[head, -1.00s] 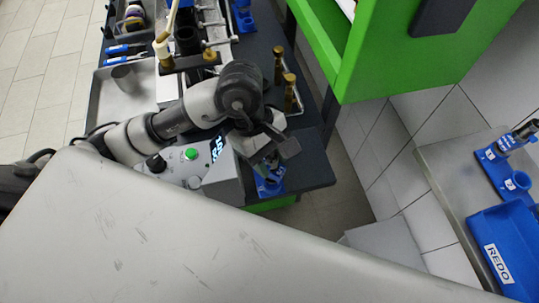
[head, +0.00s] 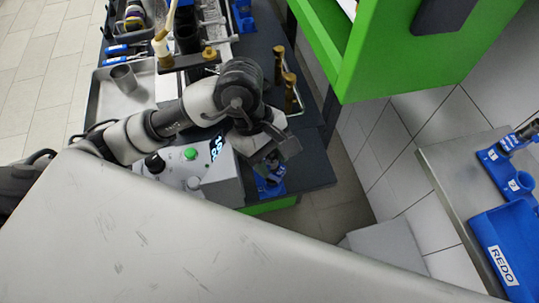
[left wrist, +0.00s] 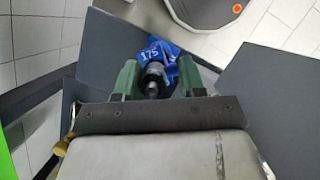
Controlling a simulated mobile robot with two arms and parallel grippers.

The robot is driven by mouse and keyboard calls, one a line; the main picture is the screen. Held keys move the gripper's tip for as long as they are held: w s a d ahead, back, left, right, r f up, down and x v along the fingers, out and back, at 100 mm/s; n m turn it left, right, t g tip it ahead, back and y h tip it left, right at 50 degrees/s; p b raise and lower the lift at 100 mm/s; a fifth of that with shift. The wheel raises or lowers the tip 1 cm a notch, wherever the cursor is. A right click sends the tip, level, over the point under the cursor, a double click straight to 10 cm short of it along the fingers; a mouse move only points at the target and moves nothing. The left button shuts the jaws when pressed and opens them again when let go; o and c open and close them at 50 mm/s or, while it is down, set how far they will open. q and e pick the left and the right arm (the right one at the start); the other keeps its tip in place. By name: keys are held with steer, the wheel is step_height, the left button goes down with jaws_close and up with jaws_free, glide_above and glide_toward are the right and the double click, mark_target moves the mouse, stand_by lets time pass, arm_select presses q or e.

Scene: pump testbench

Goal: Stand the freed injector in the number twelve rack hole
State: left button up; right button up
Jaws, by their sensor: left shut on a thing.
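My left gripper (head: 272,163) is at the front right corner of the dark bench, over a small blue holder (head: 272,188). In the left wrist view its green fingers (left wrist: 156,80) are shut on a dark and silver injector (left wrist: 153,78), seen almost end-on. The blue holder (left wrist: 161,48) with a white number label lies just beyond the injector in that view. I cannot tell whether the injector's lower end is inside the holder or above it. My right gripper is not in view.
A grey control box (head: 195,170) with a green button stands left of the gripper. Brass-coloured injector-like parts (head: 290,92) stand behind. A green cabinet (head: 375,50) overhangs at the right. A separate side table (head: 450,175) carries a blue REDO bin (head: 505,250) and blue holders (head: 505,168).

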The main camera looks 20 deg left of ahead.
mark_target(270, 167)
arm_select(q)
steer(key=shift+w+f+b, duration=0.2)
steer(key=shift+f+b, duration=0.95)
steer(key=shift+f, duration=0.05)
steer(key=shift+b, duration=0.4)
steer(key=shift+b, duration=0.35)
stand_by(0.6)
steer(key=shift+f+b, duration=0.6)
steer(key=shift+b, duration=0.15)
steer(key=o, duration=0.9)
steer(key=shift+p+v, duration=2.25)
steer(key=shift+v, duration=3.3)
